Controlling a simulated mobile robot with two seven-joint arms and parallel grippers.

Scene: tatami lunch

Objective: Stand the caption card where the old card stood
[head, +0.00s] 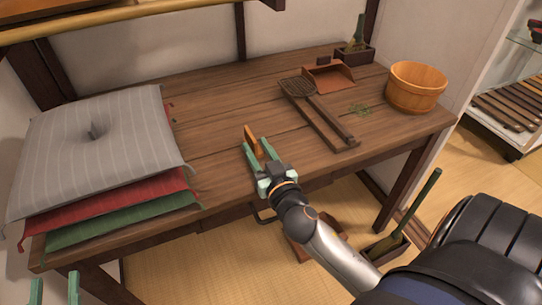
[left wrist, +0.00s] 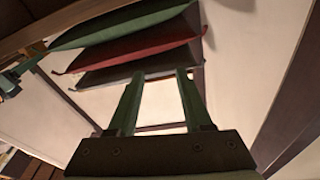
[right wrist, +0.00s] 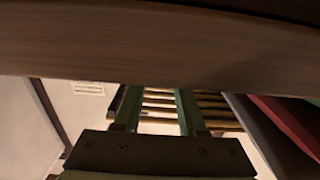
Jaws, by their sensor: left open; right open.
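A small orange-brown upright piece (head: 252,139) stands on the wooden table near its front edge. I cannot tell whether it is the caption card or the old card; no writing shows. My right gripper (head: 256,144) is open at the table's front, its green fingers reaching around or just short of this piece. In the right wrist view the open fingers (right wrist: 156,100) show, but no card can be made out. My left gripper (head: 68,287) is open and empty at the lower left, before the table. Its fingers also show in the left wrist view (left wrist: 158,95), pointing toward the cushions.
Stacked cushions, grey (head: 90,140), red and green, fill the table's left. A dark scoop-like tool (head: 318,112), a dustpan (head: 328,76), a green scrap pile (head: 361,109) and a wooden bucket (head: 416,87) occupy the right. Bare tabletop (head: 215,115) lies between.

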